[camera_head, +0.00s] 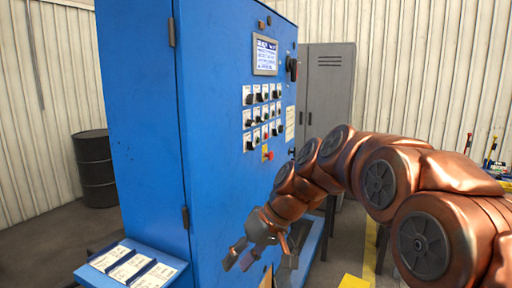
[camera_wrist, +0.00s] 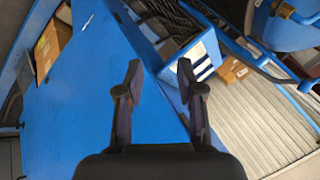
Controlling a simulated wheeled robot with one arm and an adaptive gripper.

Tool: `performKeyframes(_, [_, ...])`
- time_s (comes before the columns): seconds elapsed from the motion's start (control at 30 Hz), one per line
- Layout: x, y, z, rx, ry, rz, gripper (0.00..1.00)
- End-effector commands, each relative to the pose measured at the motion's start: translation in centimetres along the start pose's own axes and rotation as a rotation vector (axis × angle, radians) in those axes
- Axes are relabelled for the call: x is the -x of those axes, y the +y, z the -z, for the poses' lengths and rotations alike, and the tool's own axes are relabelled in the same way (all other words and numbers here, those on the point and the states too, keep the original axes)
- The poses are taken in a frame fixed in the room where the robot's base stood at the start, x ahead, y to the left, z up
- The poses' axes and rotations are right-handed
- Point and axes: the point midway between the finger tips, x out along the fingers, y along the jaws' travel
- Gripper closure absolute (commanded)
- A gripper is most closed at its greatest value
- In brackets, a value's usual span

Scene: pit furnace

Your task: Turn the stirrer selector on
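The blue control cabinet (camera_head: 215,170) stands in the middle of the head view. Its front carries rows of black selector knobs on white label plates (camera_head: 262,103), below a small display (camera_head: 265,55). The labels are too small to read, so I cannot tell which knob is the stirrer selector. My gripper (camera_head: 238,262) is low in front of the cabinet, well below the knobs and apart from them. In the wrist view my gripper (camera_wrist: 158,75) has its two fingers spread with nothing between them. No selector knob shows in the wrist view.
A red button (camera_head: 268,155) sits below the knobs. A blue shelf with papers (camera_head: 132,265) juts out at lower left. A black drum (camera_head: 95,170) and a grey locker (camera_head: 326,90) stand behind. In the wrist view, cardboard boxes (camera_wrist: 232,70) lie near blue framework.

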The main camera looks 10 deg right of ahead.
Motion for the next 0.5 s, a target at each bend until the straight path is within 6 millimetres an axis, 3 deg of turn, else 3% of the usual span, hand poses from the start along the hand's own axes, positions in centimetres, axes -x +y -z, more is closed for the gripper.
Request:
performKeyframes(0.03, [0.4,0.3,2.4,0.022,0.035,0.025,0.62])
performKeyframes(0.2, [2.0,1.0,9.3,0.113,0.16,0.104,0.62])
performKeyframes(0.5, [6.0,4.0,19.8,0.287,0.398,0.187,0.62])
